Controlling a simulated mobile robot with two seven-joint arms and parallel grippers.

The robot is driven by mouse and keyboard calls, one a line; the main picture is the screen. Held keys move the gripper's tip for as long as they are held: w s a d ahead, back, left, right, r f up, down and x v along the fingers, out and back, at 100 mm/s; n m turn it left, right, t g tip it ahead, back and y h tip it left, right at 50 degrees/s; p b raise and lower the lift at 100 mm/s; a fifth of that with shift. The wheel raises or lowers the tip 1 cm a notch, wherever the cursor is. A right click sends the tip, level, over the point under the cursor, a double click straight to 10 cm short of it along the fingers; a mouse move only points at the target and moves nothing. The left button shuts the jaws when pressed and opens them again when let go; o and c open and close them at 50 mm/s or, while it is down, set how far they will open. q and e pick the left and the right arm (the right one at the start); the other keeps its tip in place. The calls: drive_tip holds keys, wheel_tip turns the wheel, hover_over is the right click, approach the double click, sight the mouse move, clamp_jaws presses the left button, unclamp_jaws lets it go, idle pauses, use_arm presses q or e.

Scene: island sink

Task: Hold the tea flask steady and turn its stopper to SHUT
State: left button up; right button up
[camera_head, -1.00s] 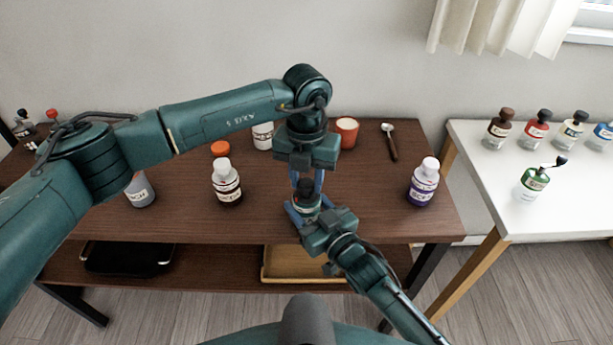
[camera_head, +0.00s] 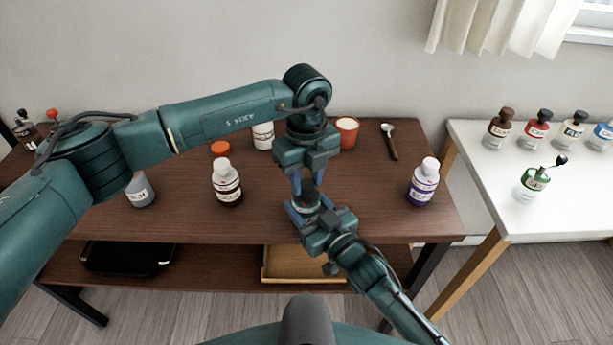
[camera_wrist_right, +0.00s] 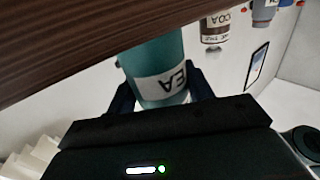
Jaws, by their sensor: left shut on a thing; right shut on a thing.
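The tea flask (camera_head: 306,201) is upright near the front of the brown table, with a dark stopper (camera_head: 308,186) on top. In the right wrist view its teal body (camera_wrist_right: 155,62) shows a white label reading "EA", partly cut off. My right gripper (camera_head: 304,211) is shut on the flask body from the front right; its fingers are on both sides of the body. My left gripper (camera_head: 308,184) points down from above and is shut on the stopper. The fingers hide part of the stopper, and I cannot read any SHUT mark.
A white-capped brown bottle (camera_head: 227,183) stands to the left and a purple one (camera_head: 423,182) to the right. A white table (camera_head: 540,215) with several bottles is at the right.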

sight(307, 183)
use_arm(q)
drive_tip(key=shift+n, duration=0.4)
drive_tip(key=o, duration=1)
drive_tip(key=shift+r, duration=0.1)
wheel_tip(307, 183, up, 12)
drive_tip(key=shift+f, duration=0.1)
use_arm(e)
drive_tip(key=o, duration=1.1)
drive_tip(key=shift+s, duration=0.1)
